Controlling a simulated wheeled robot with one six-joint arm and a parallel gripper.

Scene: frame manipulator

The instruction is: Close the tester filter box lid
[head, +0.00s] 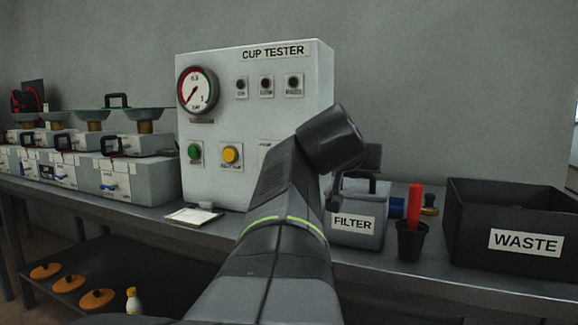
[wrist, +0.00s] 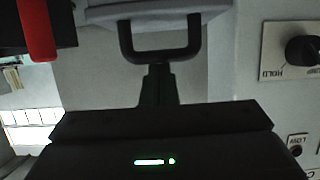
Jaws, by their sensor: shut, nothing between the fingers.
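The filter box (head: 354,222) is a small grey box labelled FILTER on the bench, just right of my arm. A dark handle (head: 372,184) shows at its top; part of the box is hidden behind my arm. In the wrist view the picture is turned over, and the pale lid (wrist: 110,12) shows at the top with its dark handle (wrist: 160,55). My gripper (wrist: 157,72) is shut and empty, its fingertips right by the handle's bar. I cannot tell whether they touch it, nor whether the lid is fully down.
The cup tester (head: 250,120) stands behind and left of the box. A black cup (head: 411,240) with a red item (head: 413,207) stands close on the right, then a WASTE bin (head: 470,210). Several grey boxes (head: 150,183) line the bench at the left.

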